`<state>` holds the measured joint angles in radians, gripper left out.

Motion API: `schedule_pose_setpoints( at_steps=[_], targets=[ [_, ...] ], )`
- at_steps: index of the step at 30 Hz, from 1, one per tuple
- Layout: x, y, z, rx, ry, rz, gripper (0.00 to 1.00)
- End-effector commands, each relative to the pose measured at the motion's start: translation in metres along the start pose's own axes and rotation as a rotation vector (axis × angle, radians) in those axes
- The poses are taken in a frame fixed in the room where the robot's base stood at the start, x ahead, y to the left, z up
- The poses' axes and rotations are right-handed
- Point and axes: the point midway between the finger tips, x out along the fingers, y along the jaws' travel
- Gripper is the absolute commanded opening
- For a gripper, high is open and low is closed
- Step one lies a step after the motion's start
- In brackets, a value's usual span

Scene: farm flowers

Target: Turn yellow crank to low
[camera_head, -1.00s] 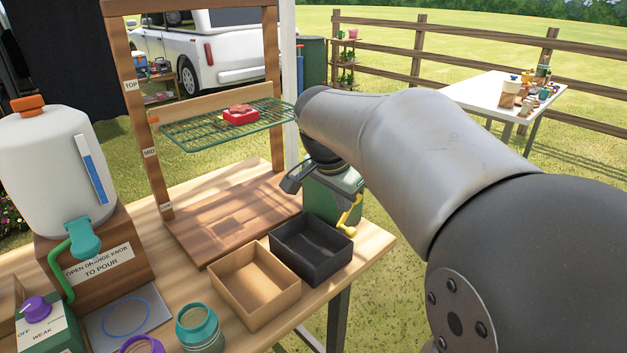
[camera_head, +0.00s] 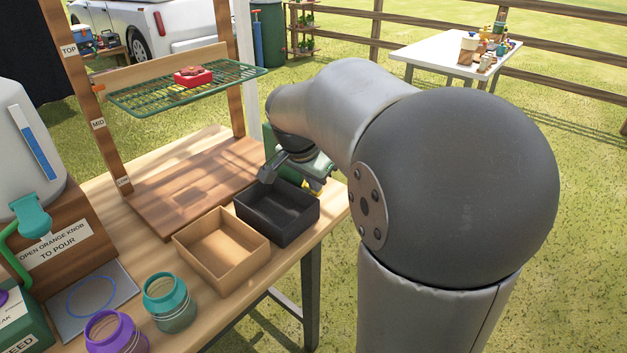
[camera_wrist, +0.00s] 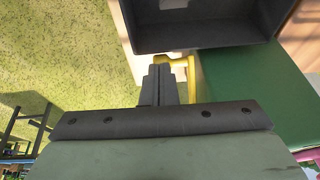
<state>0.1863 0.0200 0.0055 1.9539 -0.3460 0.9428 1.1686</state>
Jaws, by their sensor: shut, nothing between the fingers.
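The yellow crank (camera_head: 312,185) is on the green box at the table's right end, mostly hidden by my arm and gripper in the head view. In the wrist view, part of the yellow crank (camera_wrist: 175,58) shows just beyond and to the right of my fingertips. My gripper (camera_wrist: 160,70) is shut and empty, its fingers very close to the crank; I cannot tell whether they touch. The green box (camera_wrist: 255,105) fills the right of the wrist view. Its setting marks are not visible.
A black tray (camera_head: 285,232) stands close beside my gripper, and a tan tray (camera_head: 184,243) is left of it. A wooden rack with a green wire shelf (camera_head: 135,102) rises behind. Teal jar (camera_head: 171,318) and purple jar (camera_head: 110,340) stand in front. Grass lies right of the table.

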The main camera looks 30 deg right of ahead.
Motion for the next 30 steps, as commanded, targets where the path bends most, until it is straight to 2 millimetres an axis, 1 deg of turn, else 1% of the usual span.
schedule_pose_setpoints(
  at_steps=[1, 5, 17, 20, 23, 25, 26, 30],
  targets=[
    [0.008, 0.0, 0.003, -0.001, -0.001, 0.0, 0.0],
    [0.021, 0.001, 0.003, -0.001, -0.002, 0.002, 0.0],
    [0.016, 0.001, 0.001, -0.001, -0.002, 0.001, 0.0],
    [0.006, 0.001, 0.001, -0.001, -0.001, 0.0, 0.0],
    [-0.011, 0.001, 0.003, -0.001, -0.002, 0.0, 0.0],
    [-0.025, 0.001, 0.005, 0.0, -0.003, 0.001, 0.0],
    [-0.03, 0.001, 0.008, -0.001, -0.002, -0.001, 0.0],
    [-0.061, 0.001, 0.019, -0.001, -0.002, -0.001, 0.0]
  ],
)
